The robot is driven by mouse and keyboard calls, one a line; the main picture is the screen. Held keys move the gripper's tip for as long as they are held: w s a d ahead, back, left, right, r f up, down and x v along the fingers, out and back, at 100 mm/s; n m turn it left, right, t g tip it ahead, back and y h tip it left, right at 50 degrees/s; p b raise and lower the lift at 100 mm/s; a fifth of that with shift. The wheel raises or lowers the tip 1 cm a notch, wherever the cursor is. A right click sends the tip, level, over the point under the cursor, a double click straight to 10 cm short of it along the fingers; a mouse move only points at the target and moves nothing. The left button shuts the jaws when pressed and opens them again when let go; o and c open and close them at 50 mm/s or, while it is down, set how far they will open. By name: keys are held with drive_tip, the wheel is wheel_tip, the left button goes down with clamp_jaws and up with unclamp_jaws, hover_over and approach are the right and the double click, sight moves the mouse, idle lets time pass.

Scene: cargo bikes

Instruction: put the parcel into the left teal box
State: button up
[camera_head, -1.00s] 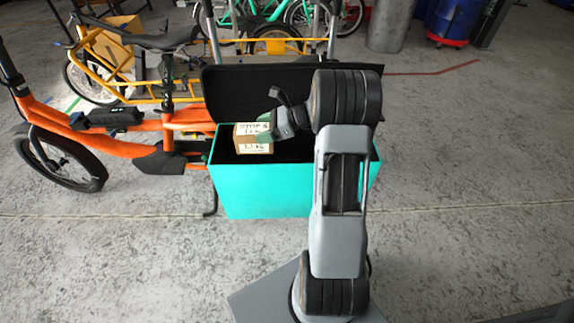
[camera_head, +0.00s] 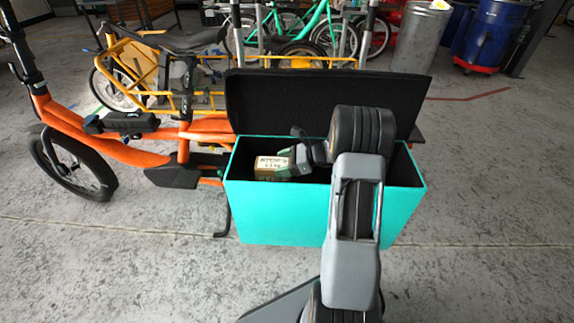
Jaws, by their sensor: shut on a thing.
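A teal box (camera_head: 275,213) with a raised black lid (camera_head: 320,98) is in the middle of the head view, on an orange cargo bike. It is the only teal box in sight. The small brown parcel (camera_head: 271,168) with a white label is in the box's open top, towards the left side. My gripper (camera_head: 286,169) is shut on the parcel from the right. The parcel appears lower than the front rim; whether it touches the box floor is hidden. My arm covers part of the box's right half.
The orange bike (camera_head: 110,148) stretches left from the box. A yellow cargo bike frame (camera_head: 130,62) stands behind it. The open lid stands upright behind the box opening. A grey bin (camera_head: 420,38) and a blue barrel (camera_head: 492,35) stand at the back right. The right floor is clear.

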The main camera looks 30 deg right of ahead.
drive_tip(key=shift+f+b, duration=1.25)
drive_tip(key=shift+f, duration=1.9)
drive_tip(key=shift+f, duration=0.15)
drive_tip(key=o, duration=1.7)
drive_tip(key=p+v, duration=0.4)
drive_tip(key=v, duration=0.8)
drive_tip(key=shift+p, duration=0.3)
